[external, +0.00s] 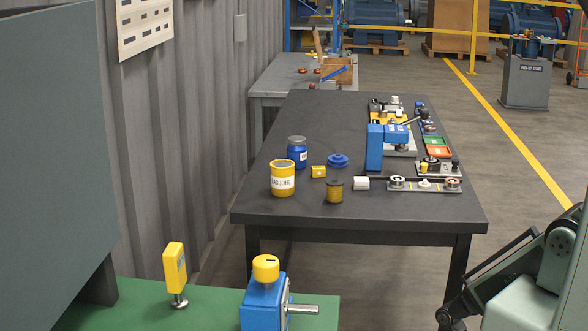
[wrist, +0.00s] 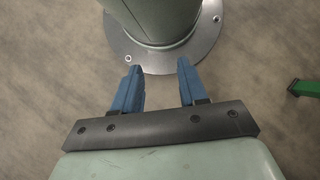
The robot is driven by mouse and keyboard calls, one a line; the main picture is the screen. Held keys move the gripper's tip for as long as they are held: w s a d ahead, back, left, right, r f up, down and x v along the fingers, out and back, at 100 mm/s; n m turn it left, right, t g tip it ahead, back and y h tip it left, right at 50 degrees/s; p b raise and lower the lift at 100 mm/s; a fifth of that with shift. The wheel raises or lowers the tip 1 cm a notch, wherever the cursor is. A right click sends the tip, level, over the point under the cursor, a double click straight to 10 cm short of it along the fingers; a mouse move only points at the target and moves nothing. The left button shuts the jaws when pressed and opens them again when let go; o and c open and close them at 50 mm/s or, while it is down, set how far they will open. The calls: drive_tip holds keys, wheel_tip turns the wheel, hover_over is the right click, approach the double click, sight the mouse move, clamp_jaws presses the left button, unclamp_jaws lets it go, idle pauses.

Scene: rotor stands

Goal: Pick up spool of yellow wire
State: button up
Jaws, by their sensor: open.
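A small dark-yellow spool (external: 334,190), which looks like the spool of yellow wire, stands upright near the front of the dark table (external: 258,206). It is right of the yellow lacquer can (external: 282,180) and left of a small white block (external: 361,183). My gripper (wrist: 158,80) shows in the wrist view with its blue fingers apart and nothing between them. It points toward a grey-green column on a round metal base plate, away from the spool. In the external view my arm is at the lower right, well apart from the spool; the fingers are not clearly seen there.
A blue jar (external: 297,152), a small yellow box (external: 318,171) and a blue spool (external: 338,160) stand behind the dark-yellow spool. A blue fixture (external: 375,147) and parts trays are to the right. A green bench (external: 215,309) with yellow-topped devices is in front.

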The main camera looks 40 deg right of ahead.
idle(0.3)
drive_tip(key=o, duration=0.6)
drive_tip(key=shift+o, duration=0.2)
